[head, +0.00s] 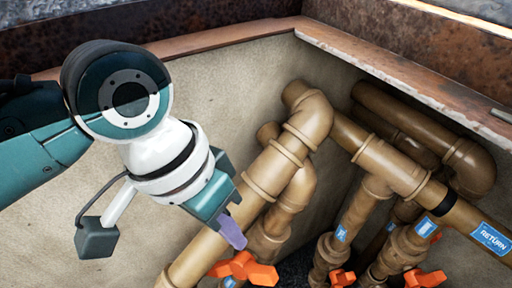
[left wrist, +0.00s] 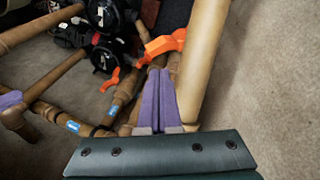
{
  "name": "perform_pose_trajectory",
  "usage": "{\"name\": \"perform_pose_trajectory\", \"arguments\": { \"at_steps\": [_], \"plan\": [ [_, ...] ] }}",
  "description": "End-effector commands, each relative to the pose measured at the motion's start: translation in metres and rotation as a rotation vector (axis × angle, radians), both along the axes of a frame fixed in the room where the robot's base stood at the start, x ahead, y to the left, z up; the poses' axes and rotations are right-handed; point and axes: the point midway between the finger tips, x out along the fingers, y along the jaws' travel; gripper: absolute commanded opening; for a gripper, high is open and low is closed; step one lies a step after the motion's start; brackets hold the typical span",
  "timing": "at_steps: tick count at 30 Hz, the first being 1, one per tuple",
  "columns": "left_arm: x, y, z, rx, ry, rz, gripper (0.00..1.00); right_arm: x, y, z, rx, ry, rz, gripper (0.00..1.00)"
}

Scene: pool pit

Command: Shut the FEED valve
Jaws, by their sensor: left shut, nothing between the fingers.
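My left gripper (head: 232,235) reaches down from the left in the head view, its purple fingers shut and empty. Its tips are just above an orange valve handle (head: 245,268); I cannot tell whether they touch. In the left wrist view the closed fingers (left wrist: 159,75) point towards an orange handle (left wrist: 165,44) beside a thick tan pipe (left wrist: 202,55). Two more orange handles show in the head view, a middle one (head: 342,279) and a right one (head: 425,278). No FEED label can be read, so I cannot tell which handle is the FEED valve.
Thick tan pipes (head: 375,158) crowd the pit's right side. A blue RETURN label (head: 492,239) is on the right pipe. Smaller blue tags (head: 341,234) are unreadable. A rusty rim (head: 410,75) edges the pit. The beige wall (head: 225,90) behind is bare.

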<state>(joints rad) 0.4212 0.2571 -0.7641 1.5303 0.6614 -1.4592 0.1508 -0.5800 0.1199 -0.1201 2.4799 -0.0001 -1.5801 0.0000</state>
Motion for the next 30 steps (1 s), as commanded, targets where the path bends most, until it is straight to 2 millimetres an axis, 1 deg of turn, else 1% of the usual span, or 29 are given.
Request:
{"name": "perform_pose_trajectory", "arguments": {
  "at_steps": [5, 10, 15, 18, 21, 30],
  "plan": [
    [0.000, -0.007, -0.028, 0.000, 0.004, 0.000, 0.00, 0.000, 0.000, -0.017, 0.000, 0.000, 0.000, 0.00],
    [0.001, -0.016, -0.060, 0.001, 0.002, 0.000, 0.00, 0.000, 0.000, -0.035, 0.000, 0.001, 0.000, 0.00],
    [0.002, -0.023, -0.083, 0.001, 0.001, 0.000, 0.00, 0.000, 0.000, -0.048, 0.000, 0.001, 0.000, 0.00],
    [0.003, -0.026, -0.090, 0.000, 0.000, 0.000, 0.00, 0.000, 0.000, -0.052, 0.000, 0.001, 0.000, 0.00],
    [0.003, -0.027, -0.093, 0.001, -0.001, -0.001, 0.00, 0.000, 0.000, -0.054, 0.000, 0.001, 0.001, 0.00],
    [0.003, -0.027, -0.093, 0.001, -0.001, 0.000, 0.00, 0.000, 0.000, -0.053, 0.000, 0.001, 0.001, 0.00]
  ]
}}
